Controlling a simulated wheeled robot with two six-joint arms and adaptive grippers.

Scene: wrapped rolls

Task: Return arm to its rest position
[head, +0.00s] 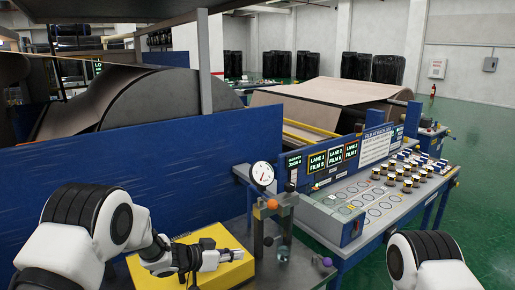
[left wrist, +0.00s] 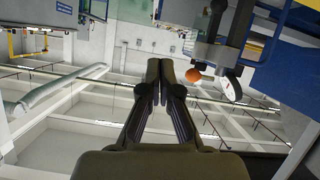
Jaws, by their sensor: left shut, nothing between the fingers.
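My left gripper (head: 238,254) is in front of the yellow box (head: 213,238) in the head view, its fingers pointing right. In the left wrist view its two dark fingers (left wrist: 160,66) meet at the tips with nothing between them. The wrist view looks up toward the ceiling. My right arm (head: 430,262) shows only in part at the lower right of the head view. Its gripper is out of the picture.
A test stand with a round dial gauge (head: 262,174) and an orange knob (head: 272,204) stands just right of the left gripper. The orange knob also shows in the wrist view (left wrist: 193,75). Beyond it, a bench (head: 345,222) holds several small rolls (head: 408,186). Green floor (head: 485,225) is clear at right.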

